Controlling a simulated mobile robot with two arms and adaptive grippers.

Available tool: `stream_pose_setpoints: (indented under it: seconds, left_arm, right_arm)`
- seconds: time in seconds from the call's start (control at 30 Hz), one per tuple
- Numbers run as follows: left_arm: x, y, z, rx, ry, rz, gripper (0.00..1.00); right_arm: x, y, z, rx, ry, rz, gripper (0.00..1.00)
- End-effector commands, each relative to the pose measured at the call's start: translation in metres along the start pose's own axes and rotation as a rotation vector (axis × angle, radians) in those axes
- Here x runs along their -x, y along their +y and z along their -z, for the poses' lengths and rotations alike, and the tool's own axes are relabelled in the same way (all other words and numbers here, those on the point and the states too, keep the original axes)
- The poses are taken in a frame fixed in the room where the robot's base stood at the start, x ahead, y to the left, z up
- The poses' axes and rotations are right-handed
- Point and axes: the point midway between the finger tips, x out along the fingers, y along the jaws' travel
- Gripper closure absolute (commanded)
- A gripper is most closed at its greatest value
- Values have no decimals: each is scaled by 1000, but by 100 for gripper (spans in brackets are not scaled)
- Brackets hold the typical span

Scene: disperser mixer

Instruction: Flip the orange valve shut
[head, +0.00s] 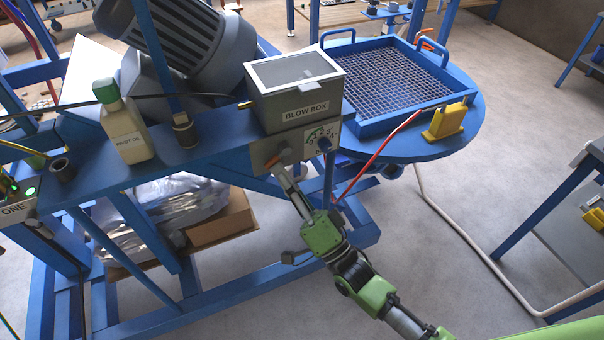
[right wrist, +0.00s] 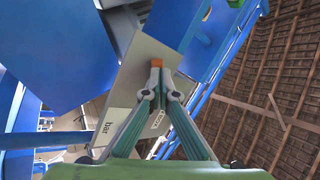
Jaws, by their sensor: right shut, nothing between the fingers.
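The orange valve (head: 273,161) is a small orange piece on the grey front panel below the box labelled BLOW BOX (head: 296,88). In the right wrist view the orange valve (right wrist: 157,63) shows just beyond my fingertips, partly hidden by them. My right gripper (head: 281,176) reaches up from the lower right to the panel. Its fingers are shut with nothing between them, and the tips (right wrist: 158,82) are at or very near the valve. I cannot tell whether they touch it. My left gripper is not in view.
A blue post (head: 328,185) stands close to my gripper. A PIVOT OIL bottle (head: 125,130) stands on the blue beam. A blue mesh tray (head: 395,75) and a yellow block (head: 446,121) are at the right.

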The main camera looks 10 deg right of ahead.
Motion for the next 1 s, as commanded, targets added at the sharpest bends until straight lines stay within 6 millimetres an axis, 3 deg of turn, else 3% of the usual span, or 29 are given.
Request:
stream_pose_setpoints:
  seconds: [0.37, 0.67, 0.77, 1.0]
  left_arm:
    - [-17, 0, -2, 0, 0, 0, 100]
    - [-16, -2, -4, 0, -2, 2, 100]
    - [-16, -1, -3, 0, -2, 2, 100]
    - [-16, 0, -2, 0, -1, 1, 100]
  right_arm:
    - [-7, -11, -6, -272, 182, 2, 100]
    - [-5, -11, -5, -276, 184, 0, 100]
    - [4, -11, -8, -276, 182, -2, 100]
    - [52, -12, -17, -276, 181, -4, 100]
